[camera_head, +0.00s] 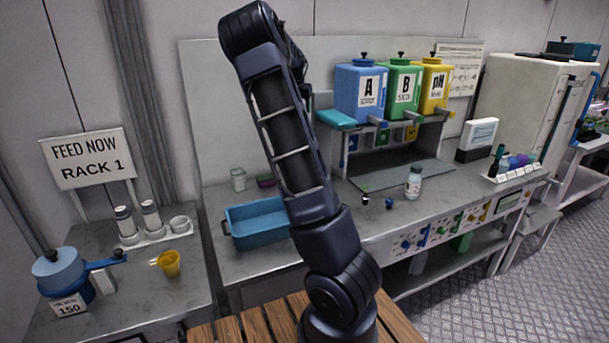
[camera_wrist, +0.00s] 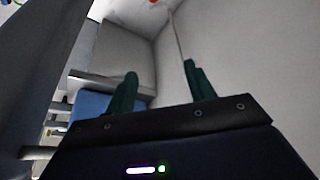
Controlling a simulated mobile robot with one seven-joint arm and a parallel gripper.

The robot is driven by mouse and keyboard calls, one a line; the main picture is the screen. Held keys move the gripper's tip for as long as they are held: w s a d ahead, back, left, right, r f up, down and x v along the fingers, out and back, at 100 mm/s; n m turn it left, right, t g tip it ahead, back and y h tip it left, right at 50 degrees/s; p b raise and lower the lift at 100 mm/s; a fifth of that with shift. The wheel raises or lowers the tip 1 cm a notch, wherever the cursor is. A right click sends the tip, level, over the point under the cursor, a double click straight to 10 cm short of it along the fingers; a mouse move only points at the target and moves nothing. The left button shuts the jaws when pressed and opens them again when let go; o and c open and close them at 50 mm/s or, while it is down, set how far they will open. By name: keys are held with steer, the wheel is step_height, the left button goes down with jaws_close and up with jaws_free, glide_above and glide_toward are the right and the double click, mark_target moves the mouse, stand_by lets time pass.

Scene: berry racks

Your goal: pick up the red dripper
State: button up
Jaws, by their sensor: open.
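I cannot make out a red dripper for certain in either view. In the head view, two tiny items stand on the long bench: a small whitish item with a dark top (camera_head: 365,199) and a dark blue one (camera_head: 389,203). They are too small to identify. My gripper (camera_wrist: 157,68) shows in the wrist view, its two green fingers apart with nothing between them. It is not visible in the head view, where my raised arm fills the middle. A small red spot (camera_wrist: 153,1) is cut off at the wrist view's top edge.
A blue bin (camera_head: 257,224) stands left on the bench (camera_head: 335,226). A white bottle (camera_head: 414,183) stands right of the tiny items. Blue, green and yellow tanks (camera_head: 404,87) sit on a raised shelf. A yellow cup (camera_head: 169,263) is on the left table.

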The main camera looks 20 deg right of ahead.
steer(key=shift+w+d+f, duration=0.55)
steer(key=shift+f, duration=5)
steer(key=shift+w+d+f, duration=0.55)
steer(key=shift+f, duration=5)
steer(key=shift+w+d+f, duration=0.55)
steer(key=shift+f, duration=5)
steer(key=c, duration=1)
steer(key=shift+r, duration=0.1)
steer(key=shift+c, duration=0.2)
